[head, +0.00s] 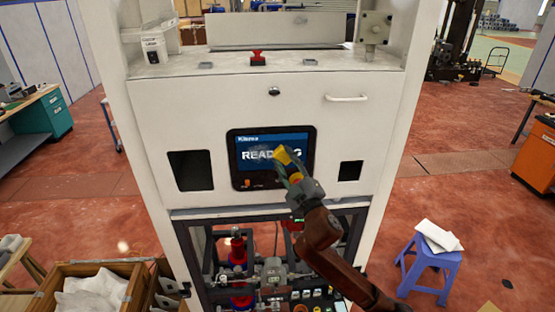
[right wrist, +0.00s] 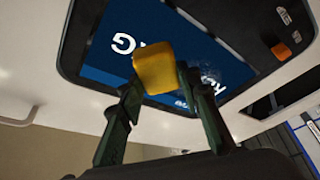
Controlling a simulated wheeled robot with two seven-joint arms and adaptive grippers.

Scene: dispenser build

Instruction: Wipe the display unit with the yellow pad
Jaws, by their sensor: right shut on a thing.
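The display unit (head: 245,178) is a black-framed screen with a blue picture and white "READING"-like lettering, set in the white front panel of a cabinet. My right gripper (head: 287,163) is shut on the yellow pad (head: 282,154), which is in front of the right part of the screen and covers some letters. In the right wrist view, the pad (right wrist: 154,70) sits between the two green fingertips, over the blue screen (right wrist: 100,45). A faint pale smear shows on the screen beside the pad. I cannot tell whether the pad touches the glass. My left gripper is not in view.
The white cabinet (head: 300,105) has a handle (head: 347,98) and dark openings on either side of the display. A red knob (head: 257,58) stands on its upper ledge. A blue stool (head: 430,263) stands at right; a wooden crate (head: 132,278) is at lower left.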

